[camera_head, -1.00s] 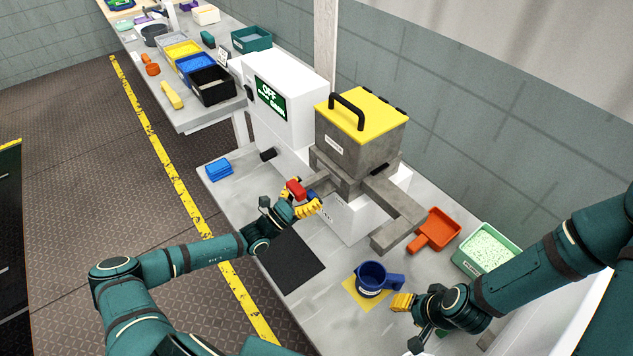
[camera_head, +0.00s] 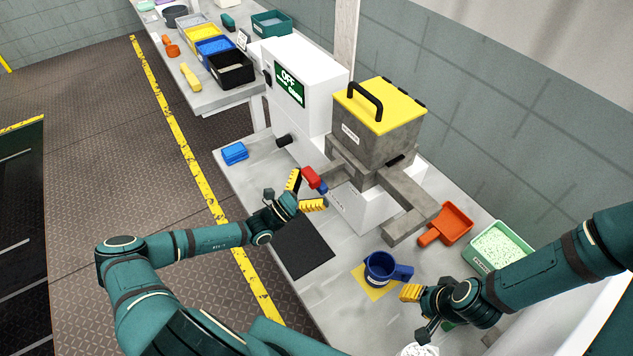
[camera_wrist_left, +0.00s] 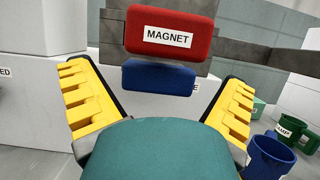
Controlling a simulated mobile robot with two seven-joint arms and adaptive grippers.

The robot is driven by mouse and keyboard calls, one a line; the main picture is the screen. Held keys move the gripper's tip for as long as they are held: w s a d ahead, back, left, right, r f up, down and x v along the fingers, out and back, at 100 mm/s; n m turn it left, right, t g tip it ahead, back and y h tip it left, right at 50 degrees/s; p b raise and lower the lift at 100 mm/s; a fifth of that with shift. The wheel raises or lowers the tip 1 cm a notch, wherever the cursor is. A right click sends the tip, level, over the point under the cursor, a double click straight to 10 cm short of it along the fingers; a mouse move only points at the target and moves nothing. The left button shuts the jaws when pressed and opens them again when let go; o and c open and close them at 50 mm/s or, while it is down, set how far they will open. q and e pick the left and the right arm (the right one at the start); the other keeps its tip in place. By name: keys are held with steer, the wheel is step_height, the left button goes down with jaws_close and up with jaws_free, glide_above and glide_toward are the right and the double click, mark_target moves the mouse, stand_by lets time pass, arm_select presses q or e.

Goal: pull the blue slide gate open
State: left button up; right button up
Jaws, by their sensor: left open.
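The blue slide gate (camera_head: 321,188) shows as a small blue block at the front of the grey machine feed (camera_head: 347,162). Right above it is a red block (camera_head: 314,178), labelled MAGNET in the left wrist view (camera_wrist_left: 168,35). In that view the blue gate handle (camera_wrist_left: 158,76) sits just under the red block, between my spread fingers and beyond the fingertips. My left gripper (camera_head: 303,193) is open and empty, facing the two blocks. My right gripper (camera_head: 411,292) is at the lower right, apart from the gate; its finger opening is unclear.
The grey hopper (camera_head: 370,140) with a yellow lid stands behind. A blue cup (camera_head: 381,268) is on a yellow mat, with an orange scoop (camera_head: 447,224) and a green bin of pellets (camera_head: 499,246) to the right. A dark mat (camera_head: 303,248) lies below my left gripper.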

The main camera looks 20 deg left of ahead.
arm_select(q)
steer(key=v, duration=1)
steer(key=shift+s+a, duration=0.2)
steer(key=shift+s, duration=0.1)
steer(key=shift+d, duration=0.1)
